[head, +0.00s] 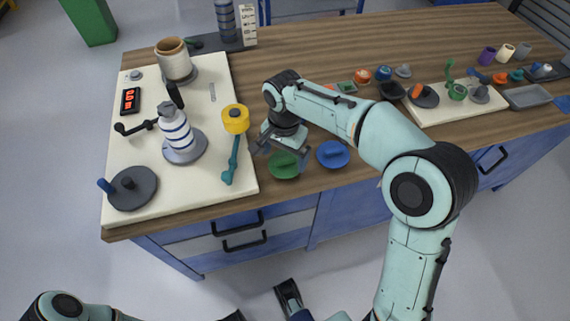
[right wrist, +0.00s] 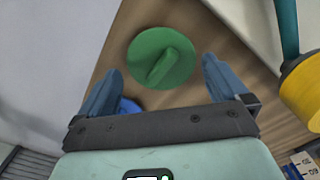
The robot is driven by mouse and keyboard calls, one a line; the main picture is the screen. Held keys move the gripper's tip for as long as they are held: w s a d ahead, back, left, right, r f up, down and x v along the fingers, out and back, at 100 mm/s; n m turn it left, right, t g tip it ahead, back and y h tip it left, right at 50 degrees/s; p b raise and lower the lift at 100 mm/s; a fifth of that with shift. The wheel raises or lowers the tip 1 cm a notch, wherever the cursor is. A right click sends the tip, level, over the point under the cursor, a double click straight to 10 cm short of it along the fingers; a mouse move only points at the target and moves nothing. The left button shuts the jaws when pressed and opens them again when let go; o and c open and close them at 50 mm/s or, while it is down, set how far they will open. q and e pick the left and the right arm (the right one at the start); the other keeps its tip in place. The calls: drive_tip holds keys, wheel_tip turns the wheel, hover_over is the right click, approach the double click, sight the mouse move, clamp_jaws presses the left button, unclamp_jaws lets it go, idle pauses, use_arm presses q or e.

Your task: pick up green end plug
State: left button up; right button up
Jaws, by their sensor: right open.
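The green end plug (head: 284,166) is a round green disc with a raised bar handle. It lies on the wooden table near the front edge, right of the cream board. My right gripper (head: 283,157) is just above it in the head view. In the right wrist view, the green end plug (right wrist: 161,58) lies ahead of and between the two open fingers of the right gripper (right wrist: 157,80), with nothing held. My left arm shows at the bottom left of the head view, and the state of its gripper cannot be made out.
A blue end plug (head: 332,154) lies close by on the right. A yellow-topped teal tool (head: 235,120) and a winding stand (head: 178,134) are on the cream board (head: 205,185) to the left. Several small parts stand farther right. The table's front edge is near.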

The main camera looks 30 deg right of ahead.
sight(284, 160)
wheel_tip(284, 160, down, 4)
drive_tip(key=shift+r+b, duration=0.1)
drive_tip(key=shift+b, duration=0.3)
drive_tip(key=c, duration=0.7)
drive_tip(key=shift+r, duration=0.1)
